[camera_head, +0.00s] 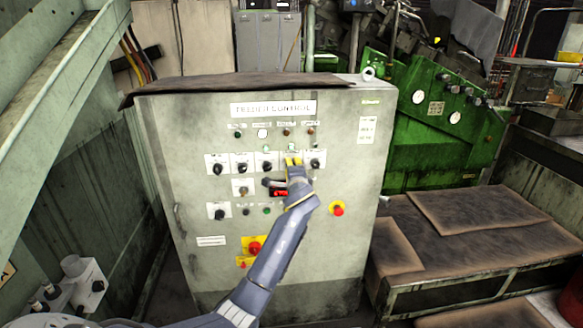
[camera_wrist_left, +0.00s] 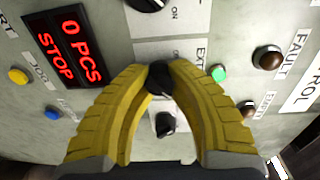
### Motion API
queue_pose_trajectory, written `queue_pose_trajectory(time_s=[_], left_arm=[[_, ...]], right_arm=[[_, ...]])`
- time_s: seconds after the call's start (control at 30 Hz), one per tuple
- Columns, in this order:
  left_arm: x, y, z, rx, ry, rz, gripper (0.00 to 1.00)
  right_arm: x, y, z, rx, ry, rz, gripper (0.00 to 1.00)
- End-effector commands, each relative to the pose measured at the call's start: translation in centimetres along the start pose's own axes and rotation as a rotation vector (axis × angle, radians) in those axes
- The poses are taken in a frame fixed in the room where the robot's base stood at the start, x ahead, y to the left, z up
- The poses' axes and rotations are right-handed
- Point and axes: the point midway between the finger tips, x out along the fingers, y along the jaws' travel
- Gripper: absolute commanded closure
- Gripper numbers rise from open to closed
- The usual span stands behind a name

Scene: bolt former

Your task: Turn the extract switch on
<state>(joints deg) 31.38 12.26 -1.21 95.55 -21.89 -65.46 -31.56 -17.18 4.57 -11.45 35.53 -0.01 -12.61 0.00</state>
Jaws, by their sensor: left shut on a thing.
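The extract switch (camera_wrist_left: 160,77) is a black rotary knob on a white plate, with part of a label reading "EXT" beside it in the left wrist view. My left gripper (camera_wrist_left: 160,70) has its two yellow fingers closed on this knob, one on each side. The fingertips hide part of the knob, so its exact angle is hard to tell. In the head view, my left gripper (camera_head: 293,162) is at the upper switch row of the grey control cabinet (camera_head: 340,250) and covers the knob. My right gripper is not in view.
Other black knobs (camera_wrist_left: 166,124) sit close to the fingers, along with a green lamp (camera_wrist_left: 218,73) and a red display (camera_wrist_left: 70,50) reading "0 PCS STOP". A red emergency button (camera_head: 338,211) is at the right of the cabinet. A worn bench (camera_head: 440,260) stands to the right.

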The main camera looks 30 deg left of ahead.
Motion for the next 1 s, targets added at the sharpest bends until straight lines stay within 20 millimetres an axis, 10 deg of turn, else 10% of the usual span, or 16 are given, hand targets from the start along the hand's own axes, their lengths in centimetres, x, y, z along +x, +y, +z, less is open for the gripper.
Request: queue_pose_trajectory(time_s=[0.53,0.57,0.8,1.0], left_arm=[[-0.07,-0.55,-0.31,0.015,0.006,-0.009,1.00],[-0.07,-0.55,-0.31,0.015,0.006,-0.009,0.80],[-0.05,-0.27,-0.21,0.017,0.003,-0.004,0.52],[-0.03,-0.14,-0.13,0.018,0.001,-0.002,0.48]], right_arm=[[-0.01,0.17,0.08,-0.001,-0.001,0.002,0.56],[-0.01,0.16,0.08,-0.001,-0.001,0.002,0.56],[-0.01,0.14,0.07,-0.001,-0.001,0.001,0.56],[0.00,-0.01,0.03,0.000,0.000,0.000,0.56]])
